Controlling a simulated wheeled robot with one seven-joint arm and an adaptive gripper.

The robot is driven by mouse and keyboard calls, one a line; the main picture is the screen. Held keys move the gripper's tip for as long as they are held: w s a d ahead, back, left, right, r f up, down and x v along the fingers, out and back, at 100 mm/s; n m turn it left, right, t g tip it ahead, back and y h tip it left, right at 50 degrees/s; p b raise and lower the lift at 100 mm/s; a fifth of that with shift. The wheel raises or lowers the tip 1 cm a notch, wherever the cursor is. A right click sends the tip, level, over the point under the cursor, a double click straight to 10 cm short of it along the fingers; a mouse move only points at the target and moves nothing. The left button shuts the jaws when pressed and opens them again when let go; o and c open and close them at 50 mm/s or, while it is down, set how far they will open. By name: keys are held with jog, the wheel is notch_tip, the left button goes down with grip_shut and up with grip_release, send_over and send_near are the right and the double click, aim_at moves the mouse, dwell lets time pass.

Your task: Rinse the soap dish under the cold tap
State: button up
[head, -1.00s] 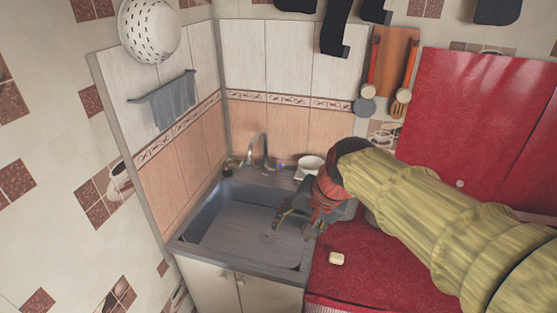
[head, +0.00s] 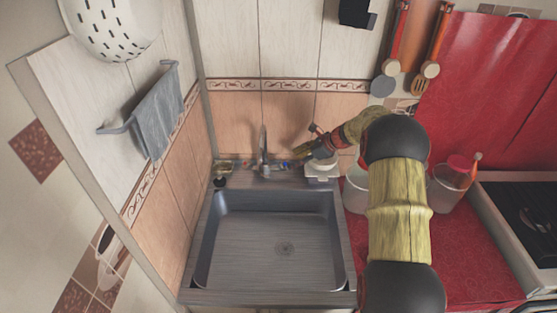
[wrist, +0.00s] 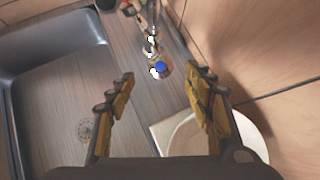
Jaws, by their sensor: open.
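The metal tap (head: 264,150) stands behind the sink, and its blue-marked cold knob (wrist: 161,68) shows in the wrist view. My gripper (head: 299,156) is open and empty to the right of the tap. In the wrist view its fingertips (wrist: 160,78) frame the cold knob with clear gaps on both sides; I cannot tell how far ahead the knob is. A round white dish (head: 320,170) is on the sink's back right ledge, below my gripper. I cannot tell whether it is the soap dish. It also shows in the wrist view (wrist: 258,140), partly hidden by a finger.
The sink basin (head: 240,248) is empty, with its drain in the middle. Tiled walls (head: 230,120) close in behind and left. A whitish container (head: 354,192) and a red-lidded jar (head: 447,185) stand on the red counter at right. A grey towel (head: 158,115) hangs at left.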

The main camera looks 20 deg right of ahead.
aim_at(285, 164)
jog(key=b+x, duration=0.2)
jog(key=x, duration=0.6)
jog(key=shift+d, duration=0.1)
jog(key=shift+r, duration=0.1)
jog(key=c, duration=0.3)
jog(key=c, duration=0.8)
jog(key=shift+c, duration=0.3)
